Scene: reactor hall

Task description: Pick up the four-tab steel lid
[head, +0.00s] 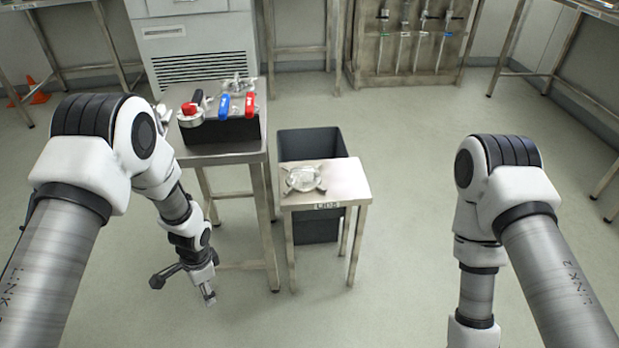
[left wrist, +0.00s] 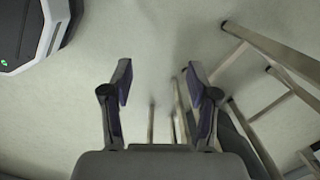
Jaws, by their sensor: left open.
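The four-tab steel lid (head: 304,178) lies on the small steel table (head: 350,187) in the middle of the head view, its tabs sticking out around a round body. My left gripper (head: 184,291) hangs low, left of that table and well below its top. The lid does not show in the left wrist view. My right arm comes in from the right, but its gripper is out of the picture.
A taller steel table (head: 240,152) at left holds a dark box (head: 230,130) with red and blue handled parts. A dark grey bin (head: 305,143) stands behind the small table. Table legs (left wrist: 262,50) show close by in the left wrist view. The floor at right is clear.

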